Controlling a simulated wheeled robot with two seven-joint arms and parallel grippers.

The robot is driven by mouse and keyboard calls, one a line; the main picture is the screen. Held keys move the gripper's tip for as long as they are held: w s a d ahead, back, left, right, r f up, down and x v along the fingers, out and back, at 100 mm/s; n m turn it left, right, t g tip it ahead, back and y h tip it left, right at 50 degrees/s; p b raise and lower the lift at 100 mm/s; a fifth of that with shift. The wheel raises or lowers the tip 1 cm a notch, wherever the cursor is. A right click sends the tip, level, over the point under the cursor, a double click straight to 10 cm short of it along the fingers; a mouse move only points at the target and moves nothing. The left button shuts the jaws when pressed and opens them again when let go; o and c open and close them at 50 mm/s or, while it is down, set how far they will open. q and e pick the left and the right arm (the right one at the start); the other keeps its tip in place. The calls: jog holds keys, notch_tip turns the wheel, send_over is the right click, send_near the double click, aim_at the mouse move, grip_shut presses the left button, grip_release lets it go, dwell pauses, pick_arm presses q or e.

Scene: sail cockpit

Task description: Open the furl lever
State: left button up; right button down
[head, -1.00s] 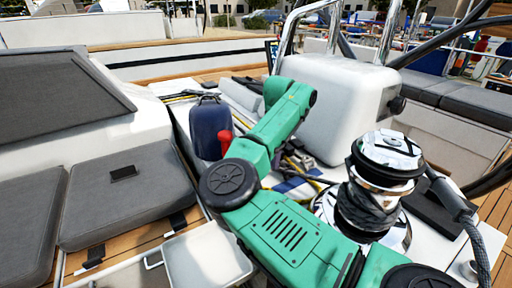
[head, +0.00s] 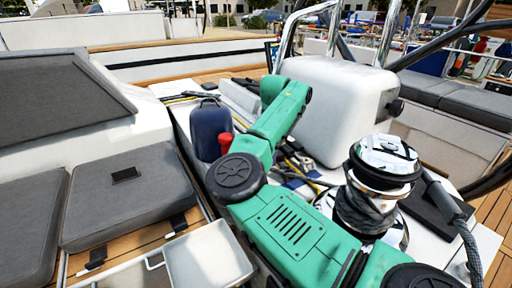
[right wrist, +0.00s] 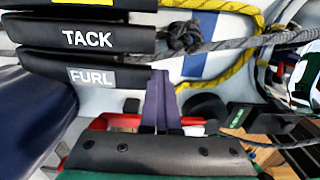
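The furl lever (right wrist: 92,76) is a black bar marked FURL in the right wrist view, below the black TACK lever (right wrist: 88,39). Both lie roughly level in the picture. My right gripper (right wrist: 161,76) shows two purple-grey fingers side by side, close together, just at the right end of the furl lever. I see nothing between them, and I cannot tell whether they touch the lever. In the head view my green right arm hides this gripper and the levers. My left gripper is not in view.
A silver-and-black winch (head: 382,172) stands right of my arm. A white housing (head: 335,100) stands behind it, and a dark blue bag (head: 210,132) to its left. Yellow (right wrist: 232,75) and grey ropes (right wrist: 245,42) run right of the levers. Grey cushions (head: 125,195) lie at left.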

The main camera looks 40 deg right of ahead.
jog(key=shift+w+r, duration=0.15)
jog(key=shift+r, duration=0.45)
jog(key=shift+w+r+p, duration=0.3)
jog(key=shift+r+p, duration=0.6)
jog(key=shift+r, duration=0.05)
